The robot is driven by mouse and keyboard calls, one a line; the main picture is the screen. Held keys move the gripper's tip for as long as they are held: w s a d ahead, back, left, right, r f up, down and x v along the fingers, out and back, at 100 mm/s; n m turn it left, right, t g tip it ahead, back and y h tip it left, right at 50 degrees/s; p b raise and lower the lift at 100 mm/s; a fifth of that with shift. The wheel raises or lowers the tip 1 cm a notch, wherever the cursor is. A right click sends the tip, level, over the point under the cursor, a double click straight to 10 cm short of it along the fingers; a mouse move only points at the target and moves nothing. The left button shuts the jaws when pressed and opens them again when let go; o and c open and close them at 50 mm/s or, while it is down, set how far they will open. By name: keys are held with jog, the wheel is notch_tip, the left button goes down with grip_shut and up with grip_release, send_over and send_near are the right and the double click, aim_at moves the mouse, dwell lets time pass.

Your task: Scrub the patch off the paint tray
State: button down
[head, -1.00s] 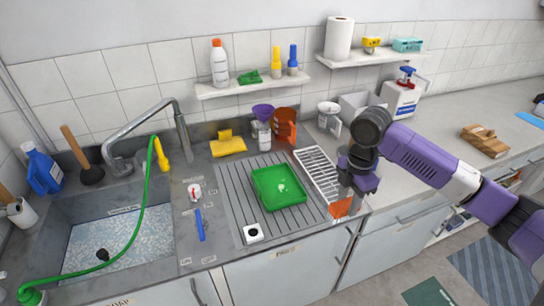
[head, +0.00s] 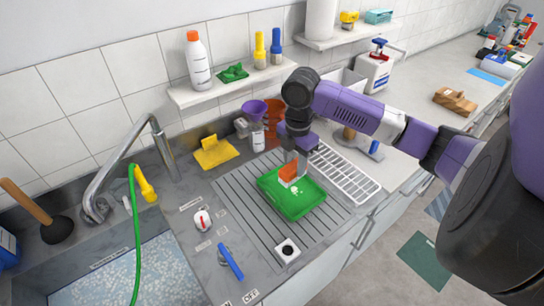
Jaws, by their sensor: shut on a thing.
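The green paint tray (head: 306,207) lies on the ridged drainboard beside the sink. A small pale patch (head: 295,190) shows on its floor. My gripper (head: 294,162) points down over the back left part of the tray, shut on an orange and white scrubber (head: 289,175). The scrubber is just behind the patch in the picture. I cannot tell whether it touches the tray floor. The fingertips are partly hidden by the scrubber.
A white wire rack (head: 345,175) is right of the tray. The tap (head: 150,130) is left.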

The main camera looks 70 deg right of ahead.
jog(key=shift+w+f, duration=0.15)
jog(key=shift+w, duration=0.1)
jog(key=shift+f+b, duration=2.1)
jog(key=shift+f, duration=0.5)
jog(key=shift+f+b, duration=0.9)
jog(key=shift+f, duration=0.35)
jog(key=shift+s+d+b, duration=0.15)
jog(key=shift+s+d, duration=0.35)
jog(key=shift+d, duration=0.3)
jog(key=shift+s+d+b, duration=0.15)
jog(key=shift+s+d, duration=0.3)
jog(key=shift+d, duration=0.3)
jog(key=shift+a, duration=0.1)
